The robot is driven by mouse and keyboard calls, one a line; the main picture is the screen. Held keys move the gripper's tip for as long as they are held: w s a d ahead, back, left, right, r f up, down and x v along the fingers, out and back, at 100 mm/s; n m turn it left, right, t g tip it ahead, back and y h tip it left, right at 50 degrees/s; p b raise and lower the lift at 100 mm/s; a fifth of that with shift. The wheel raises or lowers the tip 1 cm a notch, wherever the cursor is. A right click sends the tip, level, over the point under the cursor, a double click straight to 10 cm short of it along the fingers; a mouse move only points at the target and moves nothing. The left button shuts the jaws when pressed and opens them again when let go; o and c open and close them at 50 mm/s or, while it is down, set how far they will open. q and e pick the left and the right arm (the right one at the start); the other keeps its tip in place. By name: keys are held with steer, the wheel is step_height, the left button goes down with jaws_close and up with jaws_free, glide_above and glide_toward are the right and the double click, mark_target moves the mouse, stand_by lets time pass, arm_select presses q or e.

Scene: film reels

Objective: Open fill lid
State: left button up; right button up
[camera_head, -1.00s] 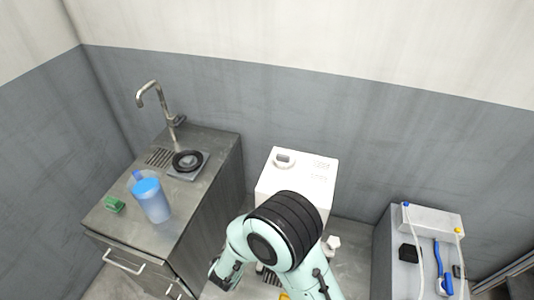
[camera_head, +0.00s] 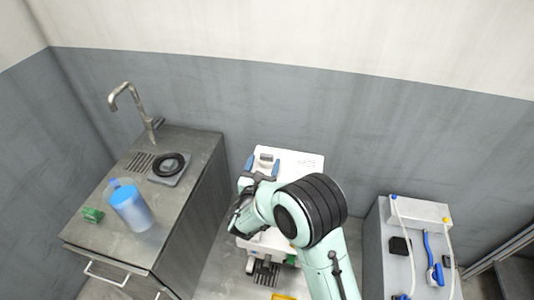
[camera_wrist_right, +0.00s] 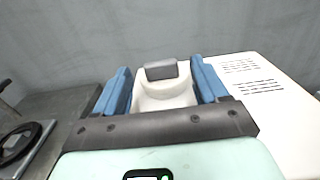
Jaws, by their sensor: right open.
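The white machine (camera_head: 305,164) stands against the back wall. Its fill lid (camera_head: 266,157) is on the left part of the top, a white round piece with a grey tab; it looks closed. My right gripper (camera_head: 262,165) is open over the machine top. In the right wrist view, the blue fingers of the right gripper (camera_wrist_right: 160,66) stand on either side of the fill lid (camera_wrist_right: 165,90), with gaps between fingers and tab. The arm hides much of the machine's front. My left gripper is out of view.
A metal sink counter (camera_head: 185,200) stands left, with a tap (camera_head: 128,98), a black ring (camera_head: 168,164), a blue-lidded jug (camera_head: 130,208) and a green sponge (camera_head: 93,215). A grey cabinet (camera_head: 375,240) with a blue brush (camera_head: 432,255) stands right.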

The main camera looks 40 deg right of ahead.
mark_target(266, 157)
steer(key=shift+x, duration=2.25)
steer(key=shift+c, duration=0.3)
